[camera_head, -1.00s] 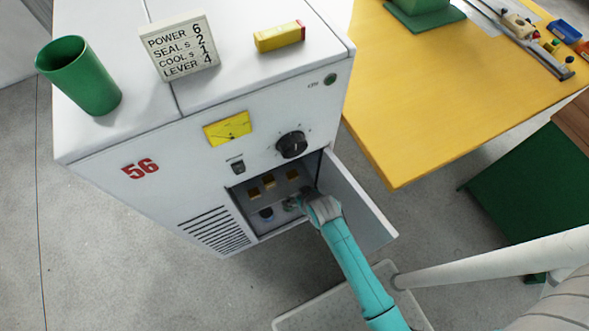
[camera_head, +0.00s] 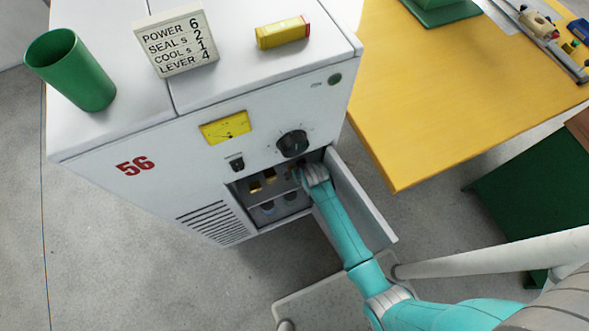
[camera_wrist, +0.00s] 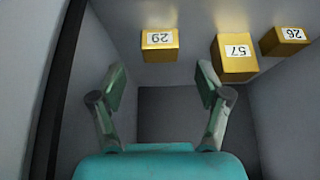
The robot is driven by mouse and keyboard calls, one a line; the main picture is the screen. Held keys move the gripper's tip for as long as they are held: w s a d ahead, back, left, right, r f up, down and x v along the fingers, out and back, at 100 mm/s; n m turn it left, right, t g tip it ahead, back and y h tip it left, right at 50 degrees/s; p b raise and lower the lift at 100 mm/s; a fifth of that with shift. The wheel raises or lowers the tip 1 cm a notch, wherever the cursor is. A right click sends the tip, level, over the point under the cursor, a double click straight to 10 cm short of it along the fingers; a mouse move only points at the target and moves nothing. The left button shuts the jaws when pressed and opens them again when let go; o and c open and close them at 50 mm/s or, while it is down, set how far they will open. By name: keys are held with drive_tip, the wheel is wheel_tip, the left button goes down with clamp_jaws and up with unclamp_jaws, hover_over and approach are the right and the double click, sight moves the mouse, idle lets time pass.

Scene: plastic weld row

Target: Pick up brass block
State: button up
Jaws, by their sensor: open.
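Several small brass blocks sit inside the open compartment of the grey cabinet. The wrist view shows a left block (camera_wrist: 160,45) with a white label, a middle block (camera_wrist: 235,58) that looks nearest, and a right block (camera_wrist: 284,40). The labels seem to carry two-digit numbers. In the head view, two blocks, the left one (camera_head: 254,187) and another (camera_head: 269,174), show left of my gripper (camera_head: 300,178). My wrist hides the compartment's right part there. In the wrist view, my gripper (camera_wrist: 161,86) is open and empty, its fingers apart from the blocks.
The compartment's door (camera_head: 360,205) stands open to the right of my arm. Dark round objects (camera_head: 267,208) sit low in the compartment. The cabinet top holds a green cup (camera_head: 75,75), a sign (camera_head: 180,42) and a yellow-red box (camera_head: 283,32). A yellow table (camera_head: 440,100) stands right.

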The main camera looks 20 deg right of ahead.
drive_tip(key=shift+x, duration=2.55)
drive_tip(key=shift+c, duration=0.2)
clamp_jaws()
